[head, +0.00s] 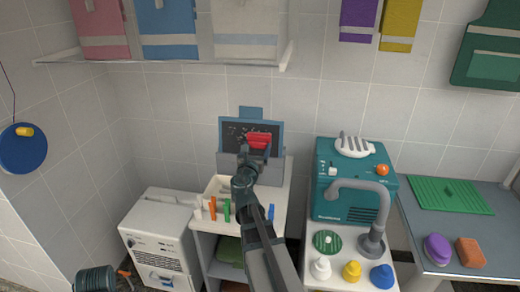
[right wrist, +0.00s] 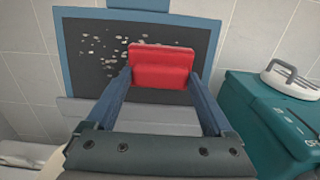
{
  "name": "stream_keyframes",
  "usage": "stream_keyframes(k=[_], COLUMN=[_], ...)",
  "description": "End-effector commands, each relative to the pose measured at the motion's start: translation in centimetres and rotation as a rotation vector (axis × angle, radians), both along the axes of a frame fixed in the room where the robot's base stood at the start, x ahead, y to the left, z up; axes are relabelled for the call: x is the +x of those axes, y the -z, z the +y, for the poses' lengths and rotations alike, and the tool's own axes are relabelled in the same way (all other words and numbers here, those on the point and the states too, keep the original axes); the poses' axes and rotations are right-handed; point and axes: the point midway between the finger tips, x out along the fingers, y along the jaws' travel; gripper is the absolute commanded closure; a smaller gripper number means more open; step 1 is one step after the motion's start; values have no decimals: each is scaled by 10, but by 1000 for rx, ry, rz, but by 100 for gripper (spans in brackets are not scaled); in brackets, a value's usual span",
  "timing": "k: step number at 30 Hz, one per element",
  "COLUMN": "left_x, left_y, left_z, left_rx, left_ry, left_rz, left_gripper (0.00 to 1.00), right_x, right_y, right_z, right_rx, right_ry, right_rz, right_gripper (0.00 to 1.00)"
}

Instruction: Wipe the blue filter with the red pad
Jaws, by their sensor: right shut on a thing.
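The blue filter (head: 222,127) is a blue-framed panel with a dark face, standing upright against the back wall above a small white cabinet. In the right wrist view the filter (right wrist: 70,50) shows pale specks on its dark face, mostly at upper left and around the pad. My right gripper (head: 255,146) is shut on the red pad (head: 259,141). In the right wrist view the gripper (right wrist: 160,82) holds the pad (right wrist: 160,65) by its sides, in front of the filter's middle. I cannot tell whether the pad touches the face. My left gripper is not in view.
A teal machine (head: 345,205) with a white-handled lid stands right of the filter. A grey tap (head: 372,240) and several coloured knobs stand in front of it. An open tray with several coloured sticks (head: 227,210) lies below the filter. A shelf with towels (head: 165,62) hangs above.

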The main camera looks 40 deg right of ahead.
Motion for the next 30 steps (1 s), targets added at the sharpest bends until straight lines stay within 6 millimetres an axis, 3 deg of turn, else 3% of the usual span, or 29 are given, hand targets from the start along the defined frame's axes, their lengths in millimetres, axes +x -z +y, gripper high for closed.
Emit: stream_keyframes(k=[6,17,30], left_x=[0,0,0], left_y=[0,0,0], left_z=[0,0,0], left_rx=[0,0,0], left_ry=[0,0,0], left_rz=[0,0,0], left_gripper=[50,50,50], right_x=[17,22,43], right_y=[0,0,0], right_z=[11,15,36], right_rx=[0,0,0], right_ry=[-1,-2,0], right_rz=[0,0,0], right_gripper=[58,58,58])
